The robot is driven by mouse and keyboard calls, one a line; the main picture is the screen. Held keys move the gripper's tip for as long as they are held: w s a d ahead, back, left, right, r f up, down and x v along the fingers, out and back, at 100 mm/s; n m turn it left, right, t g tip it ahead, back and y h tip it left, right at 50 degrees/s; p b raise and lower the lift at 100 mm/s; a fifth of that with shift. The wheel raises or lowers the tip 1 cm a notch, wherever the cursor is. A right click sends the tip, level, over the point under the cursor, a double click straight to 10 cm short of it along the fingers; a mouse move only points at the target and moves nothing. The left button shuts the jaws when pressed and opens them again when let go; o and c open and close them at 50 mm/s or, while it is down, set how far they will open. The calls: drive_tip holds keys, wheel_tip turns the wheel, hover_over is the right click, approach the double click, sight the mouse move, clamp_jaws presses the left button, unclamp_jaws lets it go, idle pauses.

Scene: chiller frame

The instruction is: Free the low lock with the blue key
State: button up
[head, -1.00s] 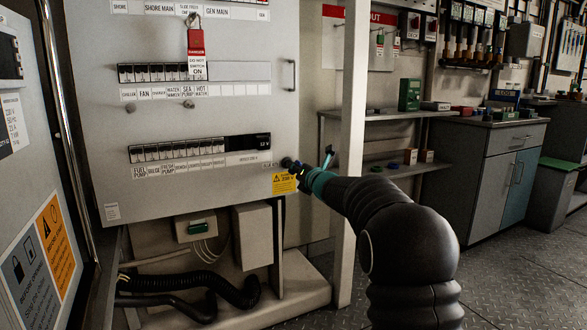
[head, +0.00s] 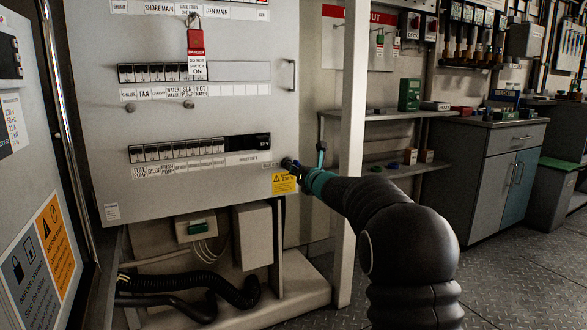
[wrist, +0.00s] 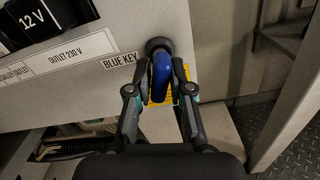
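The blue key (wrist: 161,76) sits in the round dark low lock (wrist: 159,45) at the panel's lower right corner, beside a label reading BLUE KEY (wrist: 119,61). In the wrist view the key's bow is seen nearly edge-on. My gripper (wrist: 162,72) has one finger on each side of the bow, and the fingertips look closed on it. In the head view my gripper (head: 299,170) is at the panel's lower right corner, where the low lock (head: 287,163) partly shows. The key's shaft is hidden in the lock.
A pale post (head: 352,150) stands close to the right of my gripper. A shelf (head: 390,170) is behind it. Black hoses (head: 190,283) lie below the panel.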

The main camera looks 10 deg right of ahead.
drive_tip(key=shift+n, duration=1.2)
drive_tip(key=shift+o, duration=0.5)
drive_tip(key=shift+n, duration=0.3)
drive_tip(key=o, duration=0.9)
drive_tip(key=shift+s, duration=0.1)
drive_tip(key=v, duration=0.7)
